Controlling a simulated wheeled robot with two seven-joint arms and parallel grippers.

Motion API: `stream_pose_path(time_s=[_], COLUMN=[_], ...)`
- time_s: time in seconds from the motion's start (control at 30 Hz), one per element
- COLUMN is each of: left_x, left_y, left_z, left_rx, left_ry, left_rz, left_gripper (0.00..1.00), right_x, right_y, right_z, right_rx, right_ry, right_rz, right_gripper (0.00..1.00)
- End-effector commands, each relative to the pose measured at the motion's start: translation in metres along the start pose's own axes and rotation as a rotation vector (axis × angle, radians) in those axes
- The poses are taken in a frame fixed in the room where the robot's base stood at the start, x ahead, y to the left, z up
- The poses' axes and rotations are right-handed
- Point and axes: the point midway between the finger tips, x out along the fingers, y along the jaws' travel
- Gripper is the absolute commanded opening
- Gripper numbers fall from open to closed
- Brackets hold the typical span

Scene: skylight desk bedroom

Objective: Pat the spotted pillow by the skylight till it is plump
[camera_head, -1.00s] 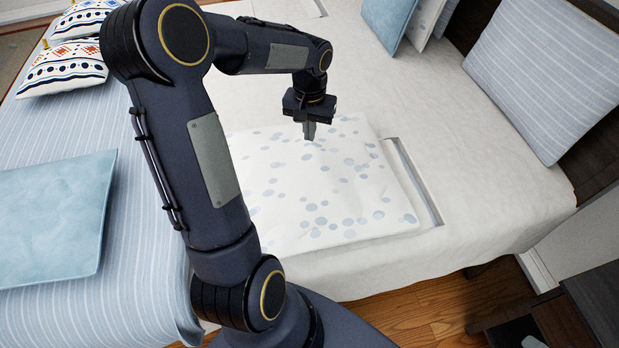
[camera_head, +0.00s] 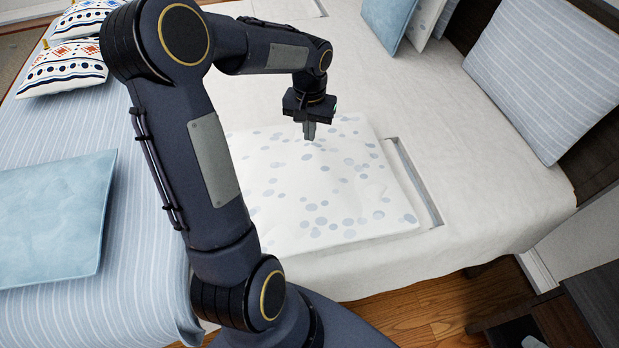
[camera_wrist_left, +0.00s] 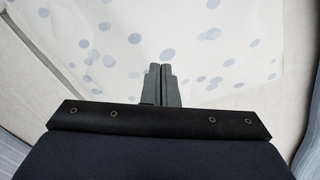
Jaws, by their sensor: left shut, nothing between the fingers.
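The spotted pillow (camera_head: 330,195), white with blue-grey dots, lies flat on the bed below my left arm. Its left part is hidden behind the arm. My left gripper (camera_head: 309,133) points down over the far part of the pillow, with its fingers shut and empty. I cannot tell whether the fingertips touch the cloth. In the left wrist view the shut fingers (camera_wrist_left: 160,82) show against the spotted pillow (camera_wrist_left: 115,35). My right gripper is not in view.
The white bed cover (camera_head: 500,200) is clear to the right. A light-blue pillow (camera_head: 55,220) lies at left, patterned pillows (camera_head: 65,70) at far left, and a striped pillow (camera_head: 545,75) at far right. A pale frame edge (camera_head: 415,185) borders the spotted pillow. Dark furniture (camera_head: 550,315) stands at lower right.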

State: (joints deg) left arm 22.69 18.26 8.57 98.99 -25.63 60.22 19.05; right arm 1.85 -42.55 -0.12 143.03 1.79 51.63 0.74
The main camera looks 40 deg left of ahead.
Motion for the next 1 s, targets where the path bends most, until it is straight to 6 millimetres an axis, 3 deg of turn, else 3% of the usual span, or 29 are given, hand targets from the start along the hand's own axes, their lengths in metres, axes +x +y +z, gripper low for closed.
stream_pose_path(time_s=[1.0], left_x=[0.05], left_y=[0.0], left_z=[0.0], left_rx=[0.0], left_ry=[-0.001], left_rz=[0.0], left_gripper=[0.0], right_x=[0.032], right_y=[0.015], right_z=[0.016], right_rx=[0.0], right_ry=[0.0], right_rz=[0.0], right_gripper=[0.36])
